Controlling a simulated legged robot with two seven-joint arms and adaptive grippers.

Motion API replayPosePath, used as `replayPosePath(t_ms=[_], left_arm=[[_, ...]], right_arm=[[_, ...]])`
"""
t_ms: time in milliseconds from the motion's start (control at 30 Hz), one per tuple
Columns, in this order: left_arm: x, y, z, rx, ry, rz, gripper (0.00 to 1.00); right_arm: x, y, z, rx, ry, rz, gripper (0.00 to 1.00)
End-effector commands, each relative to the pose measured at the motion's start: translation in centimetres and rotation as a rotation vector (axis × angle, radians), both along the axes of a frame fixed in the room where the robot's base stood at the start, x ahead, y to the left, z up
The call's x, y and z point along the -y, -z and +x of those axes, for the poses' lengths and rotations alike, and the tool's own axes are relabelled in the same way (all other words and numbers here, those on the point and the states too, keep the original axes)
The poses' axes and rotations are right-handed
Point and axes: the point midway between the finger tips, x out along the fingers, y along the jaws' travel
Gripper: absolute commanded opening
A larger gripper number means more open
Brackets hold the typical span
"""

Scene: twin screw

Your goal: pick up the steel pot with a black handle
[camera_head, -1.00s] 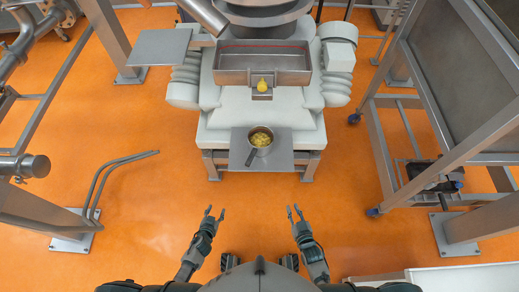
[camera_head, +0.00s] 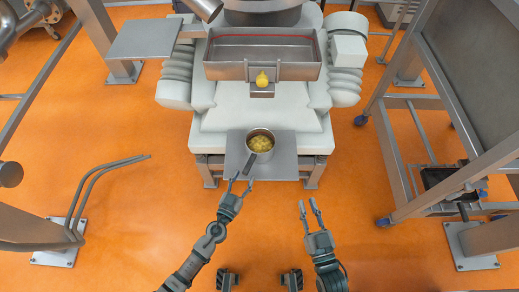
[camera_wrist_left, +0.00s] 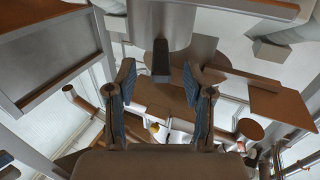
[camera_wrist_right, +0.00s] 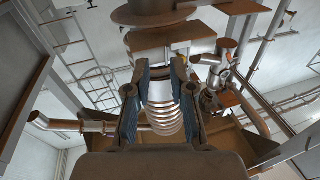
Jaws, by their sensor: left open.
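The steel pot (camera_head: 271,147) holds yellow pieces and stands on a grey shelf (camera_head: 287,167) at the front of the machine. Its black handle (camera_head: 249,164) points toward me and down-left. My left gripper (camera_head: 242,180) is open just short of the handle's end, apart from it. In the left wrist view a dark handle end (camera_wrist_left: 161,60) shows between the two open fingers (camera_wrist_left: 158,75), below a grey metal body. My right gripper (camera_head: 307,203) is open and empty, lower right of the shelf. It also shows open in the right wrist view (camera_wrist_right: 160,80).
Above the shelf is a steel tray (camera_head: 225,70) with a yellow piece (camera_head: 262,79) at its outlet. Bent pipes (camera_head: 98,180) stand at left and a metal frame (camera_head: 400,160) at right. The orange floor (camera_head: 150,230) between is clear.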

Motion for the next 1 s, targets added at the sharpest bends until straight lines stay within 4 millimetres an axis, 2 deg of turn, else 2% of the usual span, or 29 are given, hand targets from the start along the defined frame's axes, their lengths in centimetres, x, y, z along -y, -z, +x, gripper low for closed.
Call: replayPosePath(t_ms=[100, 267, 467, 600, 867, 900, 1000], left_arm=[[0.8, 0.0, 1.8, 0.000, 0.000, 0.001, 0.52], [1.2, 0.1, 2.8, -0.001, 0.000, 0.001, 0.52], [2.1, -0.6, 5.6, 0.003, 0.000, 0.002, 0.52], [2.8, -0.2, 7.1, -0.001, 0.000, 0.000, 0.52], [2.9, -0.1, 7.5, -0.003, 0.000, 0.001, 0.52], [2.9, -0.1, 7.4, -0.002, 0.000, 0.001, 0.50], [2.9, -0.1, 7.4, -0.002, 0.000, 0.001, 0.25]], right_arm=[[0.1, 0.6, 0.0, -0.040, 0.000, -0.012, 0.23], [0.1, 1.0, -0.1, -0.064, 0.000, -0.020, 0.23], [0.4, 2.2, -0.3, -0.162, 0.001, -0.049, 0.23], [0.4, 2.6, -0.3, -0.170, 0.001, -0.051, 0.23], [0.4, 2.6, -0.2, -0.170, 0.001, -0.050, 0.23], [0.4, 2.6, -0.2, -0.171, 0.001, -0.050, 0.23], [0.4, 2.6, -0.2, -0.170, 0.001, -0.050, 0.23]])
